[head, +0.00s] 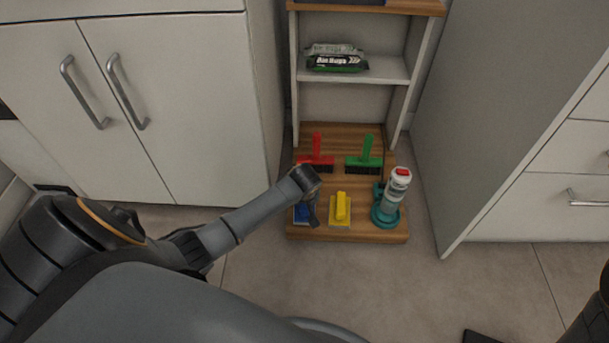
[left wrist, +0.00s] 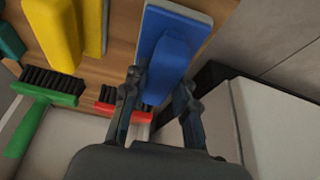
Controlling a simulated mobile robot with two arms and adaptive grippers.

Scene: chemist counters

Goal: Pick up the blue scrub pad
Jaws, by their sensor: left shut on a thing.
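The blue scrub pad (head: 300,214) is at the left of the low wooden shelf board, largely hidden behind my left gripper (head: 311,214) in the head view. In the left wrist view the blue pad (left wrist: 190,28) has a raised blue handle, and my left gripper (left wrist: 158,84) is shut on that handle with a finger on each side. I cannot tell whether the pad still touches the board. My right gripper is not in view.
A yellow scrub pad (head: 341,210) sits just right of the blue one. Red (head: 316,158) and green (head: 364,158) brushes stand behind. A teal holder (head: 385,218) with a bottle (head: 398,184) is at the right. White cabinets (head: 175,110) flank the shelf.

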